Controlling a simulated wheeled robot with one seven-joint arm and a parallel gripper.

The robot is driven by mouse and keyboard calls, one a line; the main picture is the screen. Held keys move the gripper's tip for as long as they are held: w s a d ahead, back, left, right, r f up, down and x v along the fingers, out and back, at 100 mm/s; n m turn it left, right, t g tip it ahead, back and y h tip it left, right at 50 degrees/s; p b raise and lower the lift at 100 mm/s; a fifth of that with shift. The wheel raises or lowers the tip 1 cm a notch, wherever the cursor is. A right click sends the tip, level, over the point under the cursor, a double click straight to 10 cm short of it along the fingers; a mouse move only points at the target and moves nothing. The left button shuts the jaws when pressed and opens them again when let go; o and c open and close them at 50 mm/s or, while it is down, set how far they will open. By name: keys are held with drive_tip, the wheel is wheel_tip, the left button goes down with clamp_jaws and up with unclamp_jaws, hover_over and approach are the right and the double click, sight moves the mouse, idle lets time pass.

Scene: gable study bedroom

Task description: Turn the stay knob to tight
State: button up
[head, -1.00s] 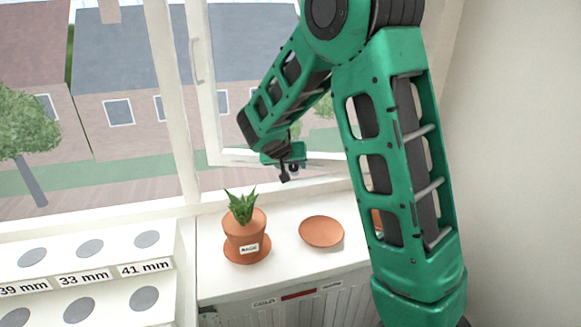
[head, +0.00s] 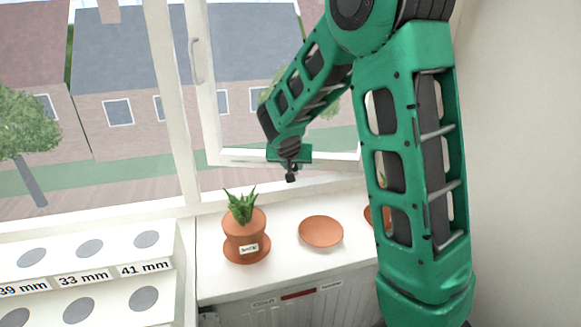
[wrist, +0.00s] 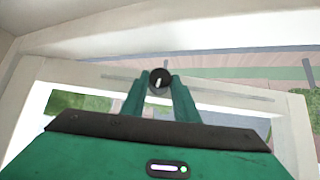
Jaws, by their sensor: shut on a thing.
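The stay knob (wrist: 160,76) is a small, round, dark knob with a pale mark on its face, seen in the wrist view. My gripper (wrist: 159,88) is shut on it, with one green finger on each side. In the head view my gripper (head: 291,176) is at the lower part of the open white window sash (head: 235,156), above the sill. The knob cannot be made out clearly there, and any tight marking is too small or hidden to read.
Below my gripper, the white sill holds a potted plant (head: 245,228) on a saucer, an empty terracotta saucer (head: 321,232) and another terracotta piece (head: 374,217) partly behind my arm. A white rack (head: 110,250) with size labels stands at left. A bare wall (head: 520,150) is at right.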

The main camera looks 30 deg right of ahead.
drive_tip(key=shift+s+d+m+t+y, duration=0.15)
drive_tip(key=shift+m+t+y, duration=0.25)
drive_tip(key=shift+y, duration=0.2)
drive_tip(key=shift+s+d+m+t+y, duration=0.1)
drive_tip(key=shift+m+t+y, duration=0.3)
drive_tip(key=shift+y, duration=0.2)
drive_tip(key=shift+s+d+f+m+t+y, duration=0.1)
drive_tip(key=shift+d+m+t+y, duration=0.05)
drive_tip(key=shift+m+t+y, duration=0.3)
drive_tip(key=shift+d+f+m+t+y, duration=0.1)
drive_tip(key=shift+d+m+t+y, duration=0.05)
drive_tip(key=shift+m+t+y, duration=0.3)
drive_tip(key=shift+s+d+f+m+t+y, duration=0.1)
drive_tip(key=shift+f+m+t+y, duration=0.05)
drive_tip(key=shift+m+t+y, duration=0.55)
drive_tip(key=shift+d+f+m+t+y, duration=0.1)
drive_tip(key=shift+m+t+y, duration=0.4)
drive_tip(key=shift+t+y, duration=0.35)
drive_tip(key=shift+a, duration=0.15)
drive_tip(key=o, duration=1.1)
drive_tip(key=shift+c, duration=0.2)
